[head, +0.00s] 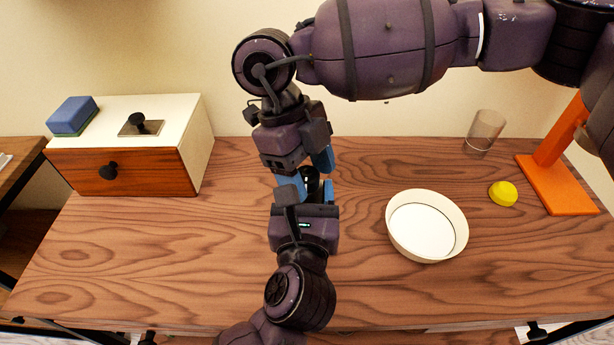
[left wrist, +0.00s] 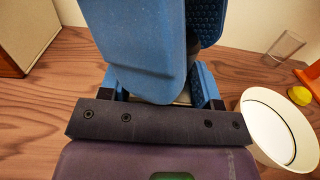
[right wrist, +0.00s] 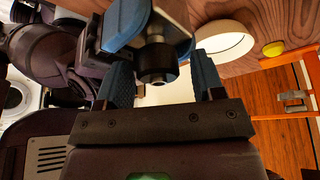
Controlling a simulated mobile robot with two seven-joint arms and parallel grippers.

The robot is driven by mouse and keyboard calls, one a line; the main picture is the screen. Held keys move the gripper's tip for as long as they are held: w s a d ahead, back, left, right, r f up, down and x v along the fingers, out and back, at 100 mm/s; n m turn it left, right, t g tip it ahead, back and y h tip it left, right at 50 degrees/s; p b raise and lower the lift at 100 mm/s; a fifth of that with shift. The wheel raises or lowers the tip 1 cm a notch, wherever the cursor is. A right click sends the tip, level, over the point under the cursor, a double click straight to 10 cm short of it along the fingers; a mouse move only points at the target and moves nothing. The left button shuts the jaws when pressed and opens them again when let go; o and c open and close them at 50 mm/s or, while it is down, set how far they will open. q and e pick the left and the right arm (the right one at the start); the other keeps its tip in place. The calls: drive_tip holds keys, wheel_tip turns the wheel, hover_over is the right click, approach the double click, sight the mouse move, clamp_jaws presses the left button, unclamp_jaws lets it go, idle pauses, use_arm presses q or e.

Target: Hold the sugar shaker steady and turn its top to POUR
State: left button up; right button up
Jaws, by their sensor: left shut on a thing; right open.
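The sugar shaker (head: 311,178) is mostly hidden between my two grippers in the head view; a dark part of it shows. In the right wrist view its black round top (right wrist: 157,64) and grey body (right wrist: 172,14) show. My left gripper (head: 309,190) is shut on the shaker's body, its blue fingers on either side. My right gripper (head: 304,166) is open, coming from the opposite side. In the right wrist view the black top lies between its spread fingers (right wrist: 163,72), with gaps on both sides. I cannot read any marking on the top.
A cream bowl (head: 458,232) stands to the right, with a yellow dome (head: 503,193), a clear glass (head: 485,130) and an orange stand (head: 557,185) beyond. A white-topped drawer box (head: 185,130) carrying a blue sponge (head: 72,115) is at left. The front-left tabletop (head: 150,260) is clear.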

use_arm(q)
drive_tip(key=shift+f, duration=0.2)
use_arm(e)
drive_tip(key=v, duration=1.1)
drive_tip(key=shift+r, duration=0.35)
drive_tip(key=shift+w+a, duration=0.1)
use_arm(q)
drive_tip(key=o, duration=1.1)
drive_tip(key=shift+r, duration=0.1)
drive_tip(key=s, duration=1.2)
drive_tip(key=shift+a, duration=0.3)
